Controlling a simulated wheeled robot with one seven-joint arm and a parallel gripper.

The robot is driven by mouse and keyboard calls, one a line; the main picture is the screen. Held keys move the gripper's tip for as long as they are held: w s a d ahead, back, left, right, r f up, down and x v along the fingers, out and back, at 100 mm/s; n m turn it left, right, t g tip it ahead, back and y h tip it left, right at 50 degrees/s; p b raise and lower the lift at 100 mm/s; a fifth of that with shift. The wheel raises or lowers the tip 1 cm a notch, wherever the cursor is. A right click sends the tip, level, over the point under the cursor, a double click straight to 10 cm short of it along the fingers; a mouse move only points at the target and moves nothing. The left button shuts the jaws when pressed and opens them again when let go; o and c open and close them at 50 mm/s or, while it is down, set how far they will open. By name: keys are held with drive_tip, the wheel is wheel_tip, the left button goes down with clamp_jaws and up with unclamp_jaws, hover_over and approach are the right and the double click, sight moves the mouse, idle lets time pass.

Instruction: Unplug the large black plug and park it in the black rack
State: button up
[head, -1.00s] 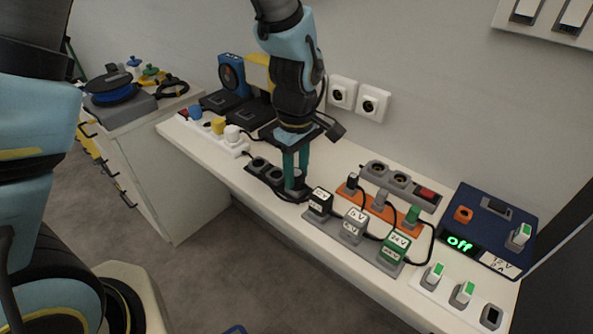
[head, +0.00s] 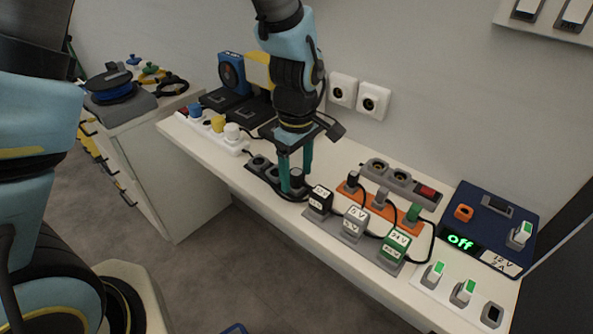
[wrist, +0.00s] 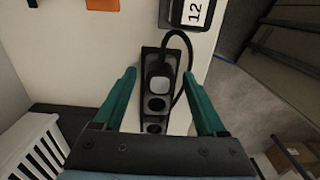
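The black rack (head: 267,172) lies on the white bench in the head view, and it also shows in the wrist view (wrist: 155,116). The large black plug (head: 297,176) sits in the rack's end slot nearest the labelled adapters. In the wrist view its pale grey top (wrist: 160,86) faces my camera, and its black cord loops to the right. Two other rack slots are empty. My gripper (head: 296,169) is open above the rack. Its green fingers (wrist: 160,76) stand on either side of the plug, with gaps visible in the wrist view.
A white power strip (head: 239,148) with blue, yellow and white plugs is to the left. Labelled black, grey and green adapters (head: 354,224) stand to the right. An orange strip (head: 369,207) and a blue power unit (head: 478,211) reading "off" lie beyond. The bench's front edge is close.

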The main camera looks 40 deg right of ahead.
sight(297, 172)
wheel_tip(297, 172, up, 11)
drive_tip(key=b, duration=0.1)
idle(0.6)
